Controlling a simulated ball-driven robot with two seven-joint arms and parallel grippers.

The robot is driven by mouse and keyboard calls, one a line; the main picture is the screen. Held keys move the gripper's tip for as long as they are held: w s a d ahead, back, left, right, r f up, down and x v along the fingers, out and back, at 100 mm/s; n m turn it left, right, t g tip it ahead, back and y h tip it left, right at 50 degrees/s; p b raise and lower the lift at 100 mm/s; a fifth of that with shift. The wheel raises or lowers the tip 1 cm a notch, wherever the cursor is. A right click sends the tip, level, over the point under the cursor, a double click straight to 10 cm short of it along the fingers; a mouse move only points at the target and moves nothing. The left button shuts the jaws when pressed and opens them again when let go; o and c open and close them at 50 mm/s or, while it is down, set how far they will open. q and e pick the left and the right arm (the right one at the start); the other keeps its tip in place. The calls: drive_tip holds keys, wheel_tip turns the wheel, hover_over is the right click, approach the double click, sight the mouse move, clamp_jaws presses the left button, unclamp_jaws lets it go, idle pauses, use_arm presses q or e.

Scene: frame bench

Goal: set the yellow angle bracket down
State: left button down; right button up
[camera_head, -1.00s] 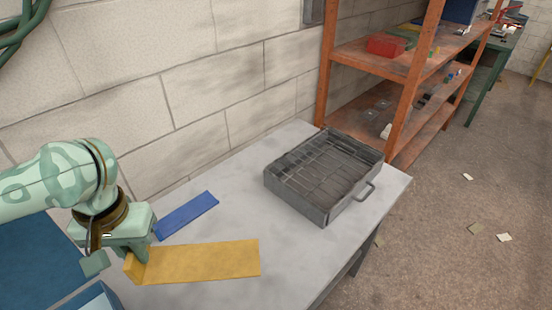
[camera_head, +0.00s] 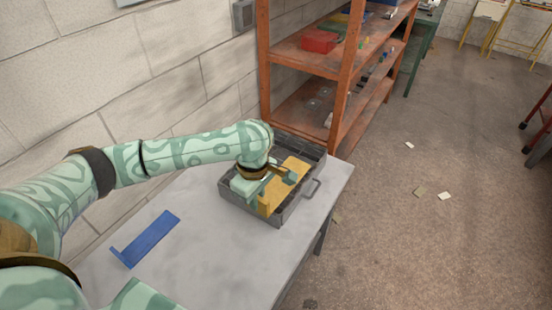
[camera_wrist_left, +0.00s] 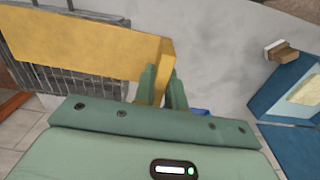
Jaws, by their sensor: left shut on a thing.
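The yellow angle bracket (camera_head: 292,173) is held by my left gripper (camera_head: 272,182) at the grey metal tray (camera_head: 292,211) on the table in the head view. In the left wrist view the bracket (camera_wrist_left: 85,45) stretches to the left from between the fingers of my left gripper (camera_wrist_left: 163,85), which are shut on its short bent end. The tray's wire grid (camera_wrist_left: 75,85) shows partly behind the bracket there. I cannot tell whether the bracket touches the tray. My right gripper is not in view.
A blue angle bracket (camera_head: 146,238) lies on the grey table (camera_head: 215,250), left of the tray. An orange shelf (camera_head: 345,75) with a red bin (camera_head: 319,40) stands behind the tray. A blue container (camera_wrist_left: 290,110) shows at the right in the left wrist view. The table's front part is clear.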

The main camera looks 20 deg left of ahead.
use_arm(q)
drive_tip(key=shift+n, duration=0.3)
drive_tip(key=w+a+f+b, duration=0.2)
drive_tip(key=w+f+b, duration=0.1)
drive_tip(key=w+a+f+b, duration=0.2)
drive_tip(key=w+f+b, duration=0.1)
drive_tip(key=w, duration=0.1)
drive_tip(key=w+a+f+b, duration=0.2)
drive_tip(key=w+f, duration=0.1)
drive_tip(key=w, duration=0.1)
drive_tip(key=shift+a+f+b, duration=0.2)
drive_tip(key=shift+a+b, duration=0.05)
drive_tip(key=shift+b, duration=0.15)
drive_tip(key=shift+w+a+f+b, duration=0.2)
drive_tip(key=shift+w+f+b, duration=0.1)
drive_tip(key=shift+w, duration=0.05)
wheel_tip(320, 180, down, 3)
drive_tip(key=shift+w+a+f+b, duration=0.1)
drive_tip(key=shift+a+f+b, duration=0.1)
drive_tip(key=shift+b, duration=0.75)
drive_tip(key=c, duration=1.5)
unclamp_jaws()
drive_tip(key=shift+o, duration=0.2)
wheel_tip(320, 180, up, 12)
drive_tip(key=p, duration=0.6)
